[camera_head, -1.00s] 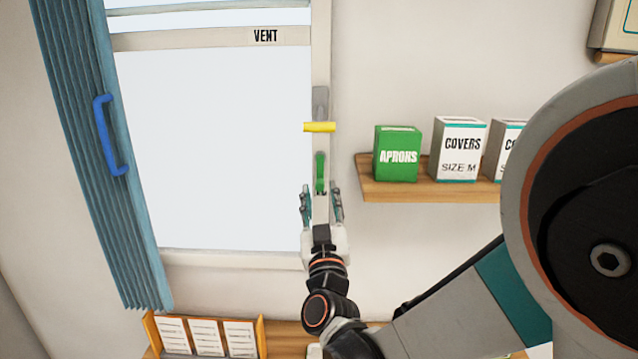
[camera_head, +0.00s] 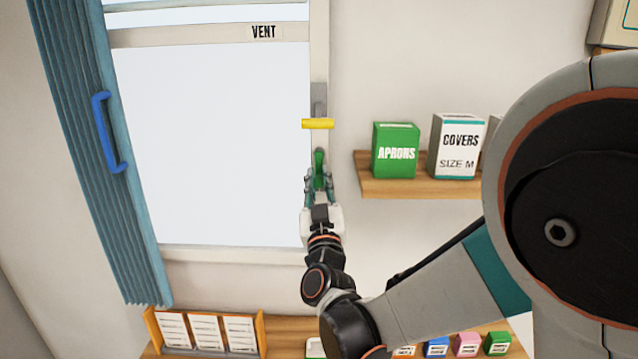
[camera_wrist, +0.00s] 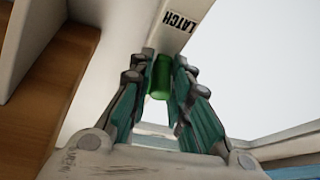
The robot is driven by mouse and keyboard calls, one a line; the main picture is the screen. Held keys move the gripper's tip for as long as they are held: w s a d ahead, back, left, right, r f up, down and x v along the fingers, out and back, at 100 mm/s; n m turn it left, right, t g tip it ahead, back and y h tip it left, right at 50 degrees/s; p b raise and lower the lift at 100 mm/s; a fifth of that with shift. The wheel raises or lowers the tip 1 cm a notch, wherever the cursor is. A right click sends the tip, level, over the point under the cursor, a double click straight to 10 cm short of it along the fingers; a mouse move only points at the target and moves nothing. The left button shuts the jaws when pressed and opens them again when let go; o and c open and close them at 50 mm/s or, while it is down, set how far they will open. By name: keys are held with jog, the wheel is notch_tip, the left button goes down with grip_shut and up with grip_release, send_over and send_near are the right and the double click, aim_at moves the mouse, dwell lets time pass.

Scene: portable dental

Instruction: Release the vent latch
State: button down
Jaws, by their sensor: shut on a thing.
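The vent latch is a green handle (camera_head: 319,160) on the right side of the window frame. It also shows in the wrist view as a green grip (camera_wrist: 161,78), below the word LATCH (camera_wrist: 180,20) on the white frame. My gripper (camera_head: 319,182) is at the handle's lower part, with its fingers shut on it from both sides. In the wrist view my gripper (camera_wrist: 160,88) has a finger on each side of the green grip. The fingers hide part of the handle. A yellow bar (camera_head: 318,123) on a grey plate sits just above the green handle.
The window (camera_head: 210,140) with its VENT rail (camera_head: 210,33) lies to the left, beside a blue curtain (camera_head: 90,150) with a blue handle. A shelf (camera_head: 420,189) with a green APRONS box (camera_head: 395,150) stands to the right. A lower shelf holds cards and small boxes.

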jog(key=shift+a+m, duration=0.25)
jog(key=shift+m, duration=0.25)
jog(key=m+h+b, duration=0.1)
jog(key=a+m+h, duration=0.1)
jog(key=shift+m+b, duration=0.3)
jog(key=shift+b, duration=0.05)
jog(key=shift+w+a+r+m+g+h+b, duration=0.15)
jog(key=shift+a+r+m+g+h, duration=0.6)
jog(key=shift+m, duration=1.5)
jog(key=shift+s+a+r+m+g+h+b, duration=0.15)
jog(key=shift+a+m+h, duration=0.25)
jog(key=shift+m+h, duration=1.35)
jog(key=shift+w+a+r+m+g+h+b, duration=0.15)
jog(key=shift+a+r+m+g+h, duration=0.35)
jog(key=shift+m, duration=2.2)
jog(key=shift+a+r, duration=0.1)
jog(key=c, duration=1.5)
grip_release()
jog(key=shift+f, duration=0.2)
